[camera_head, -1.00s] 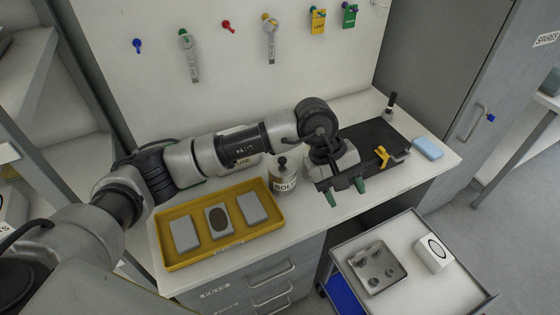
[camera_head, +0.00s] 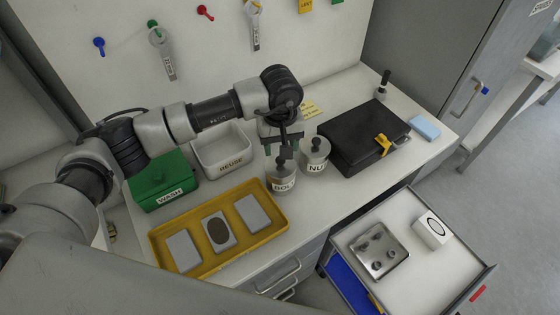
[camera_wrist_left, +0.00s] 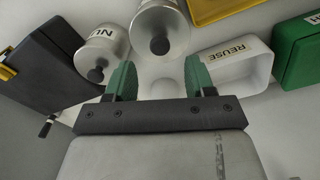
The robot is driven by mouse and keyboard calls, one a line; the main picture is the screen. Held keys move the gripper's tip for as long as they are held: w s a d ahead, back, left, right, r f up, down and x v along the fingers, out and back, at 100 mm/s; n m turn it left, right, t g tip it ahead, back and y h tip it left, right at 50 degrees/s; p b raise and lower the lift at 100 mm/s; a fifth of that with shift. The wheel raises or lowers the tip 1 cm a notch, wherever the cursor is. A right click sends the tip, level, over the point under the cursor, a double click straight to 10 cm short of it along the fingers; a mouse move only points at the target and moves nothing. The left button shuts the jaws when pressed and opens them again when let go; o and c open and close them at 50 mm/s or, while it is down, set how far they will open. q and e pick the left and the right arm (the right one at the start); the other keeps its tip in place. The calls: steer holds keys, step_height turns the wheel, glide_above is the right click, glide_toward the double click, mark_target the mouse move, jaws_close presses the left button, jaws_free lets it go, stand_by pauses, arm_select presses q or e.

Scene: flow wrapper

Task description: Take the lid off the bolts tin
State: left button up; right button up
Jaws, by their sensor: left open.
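The bolts tin (camera_head: 281,181) is a grey metal tin with a dark knob on its lid, standing behind the yellow tray's right end. Its label is partly readable. In the left wrist view the bolts tin (camera_wrist_left: 160,22) has its lid on, with the black knob beyond my fingertips and roughly in line with the gap between them. My left gripper (camera_head: 282,152) is open and empty, close to the tin's knob. Its green fingers also show in the left wrist view (camera_wrist_left: 158,72). My right gripper is not in view.
The nuts tin (camera_head: 315,158) stands close on the right, beside a black case (camera_head: 350,130) with a yellow latch. A white REUSE bin (camera_head: 222,155) and green WASH box (camera_head: 160,178) are at left. The yellow tray (camera_head: 215,262) lies in front.

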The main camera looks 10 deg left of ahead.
mark_target(280, 163)
arm_select(q)
step_height(280, 163, down, 4)
steer(key=shift+s+d+f+p, duration=0.1)
steer(key=shift+s+f+p, duration=0.05)
steer(key=shift+p, duration=1.05)
steer(key=shift+f, duration=0.45)
steer(key=c, duration=1)
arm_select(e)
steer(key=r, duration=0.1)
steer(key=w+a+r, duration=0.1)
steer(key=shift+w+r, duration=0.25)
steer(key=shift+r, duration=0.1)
